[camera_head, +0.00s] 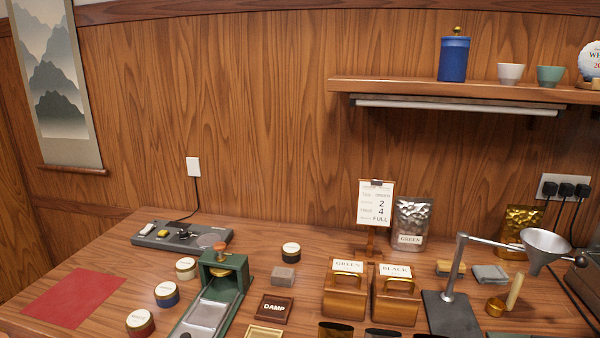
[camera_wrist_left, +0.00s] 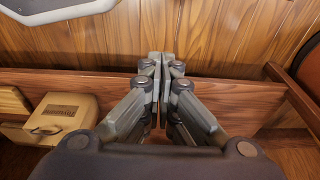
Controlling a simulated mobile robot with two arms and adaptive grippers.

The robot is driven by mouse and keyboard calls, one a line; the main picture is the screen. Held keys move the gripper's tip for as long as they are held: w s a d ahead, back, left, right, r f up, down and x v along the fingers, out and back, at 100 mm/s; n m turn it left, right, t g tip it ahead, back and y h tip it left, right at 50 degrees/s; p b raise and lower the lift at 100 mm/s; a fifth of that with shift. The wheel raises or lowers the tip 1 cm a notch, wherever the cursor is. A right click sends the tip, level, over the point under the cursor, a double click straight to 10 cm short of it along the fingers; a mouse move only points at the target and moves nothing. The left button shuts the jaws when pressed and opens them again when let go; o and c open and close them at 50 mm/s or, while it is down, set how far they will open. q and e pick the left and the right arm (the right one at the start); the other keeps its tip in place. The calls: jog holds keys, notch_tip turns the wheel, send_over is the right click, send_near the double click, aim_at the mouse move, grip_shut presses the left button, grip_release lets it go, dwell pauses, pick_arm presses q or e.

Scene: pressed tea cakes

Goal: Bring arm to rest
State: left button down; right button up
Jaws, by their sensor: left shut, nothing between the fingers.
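My left gripper (camera_wrist_left: 161,62) shows in the left wrist view, its two fingers together with nothing between them. It points at a wooden board and wood-grain panelling and touches no task object that I can see. In the head view neither gripper is in sight. The table there holds a green press (camera_head: 222,282), two brass caddies labelled GREEN (camera_head: 345,295) and BLACK (camera_head: 396,298), and a steel funnel (camera_head: 546,246) on a stand.
A red mat (camera_head: 75,298) lies at the table's left. Several small round tins, a grey scale (camera_head: 180,237), a DAMP block (camera_head: 273,308) and a card stand (camera_head: 375,203) crowd the table. A shelf (camera_head: 450,90) hangs above. A tan box (camera_wrist_left: 60,115) sits left of my left gripper.

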pick_arm(q)
jog(key=s+a+f+g+p, duration=0.1)
jog(key=s+a+f, duration=0.2)
jog(key=s+f, duration=1.2)
jog(key=shift+s, duration=1.1)
